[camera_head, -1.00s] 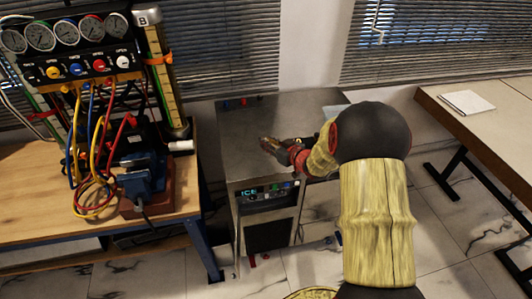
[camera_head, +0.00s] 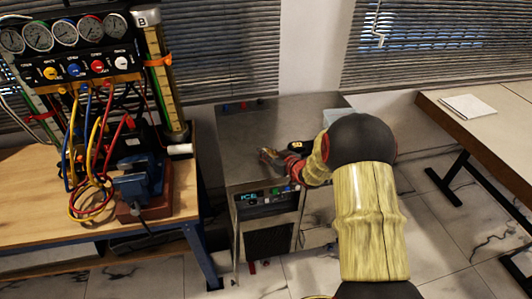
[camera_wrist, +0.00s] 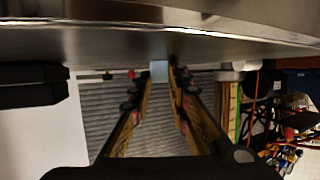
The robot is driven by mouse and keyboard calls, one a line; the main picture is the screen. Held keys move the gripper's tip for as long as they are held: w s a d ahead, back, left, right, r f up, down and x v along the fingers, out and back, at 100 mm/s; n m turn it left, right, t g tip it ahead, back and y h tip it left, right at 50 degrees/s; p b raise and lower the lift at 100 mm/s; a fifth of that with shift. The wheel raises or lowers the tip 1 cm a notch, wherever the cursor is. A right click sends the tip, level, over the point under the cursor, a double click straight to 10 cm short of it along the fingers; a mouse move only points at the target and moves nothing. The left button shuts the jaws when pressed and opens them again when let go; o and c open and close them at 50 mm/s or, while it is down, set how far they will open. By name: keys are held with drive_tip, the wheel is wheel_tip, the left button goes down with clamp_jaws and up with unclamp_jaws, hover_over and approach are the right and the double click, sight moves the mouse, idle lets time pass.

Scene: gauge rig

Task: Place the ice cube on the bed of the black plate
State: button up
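A pale, bluish block, which looks like the ice cube (camera_wrist: 159,71), shows in the wrist view between or just past my fingertips. A gap shows on its left side, and I cannot tell whether the right finger touches it. My gripper (camera_wrist: 157,82) has its two fingers apart. In the head view my gripper (camera_head: 266,155) is low over the steel top of the ice machine, and I cannot make out the cube there.
The ice machine (camera_head: 240,135) has a bare steel top around the gripper. A wooden bench (camera_head: 50,210) with gauges (camera_head: 65,35), hoses and a blue vise (camera_head: 137,180) stands at left. A table with a paper (camera_head: 468,104) stands at right.

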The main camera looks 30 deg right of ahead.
drive_tip(key=o, duration=0.4)
drive_tip(key=shift+o, duration=0.2)
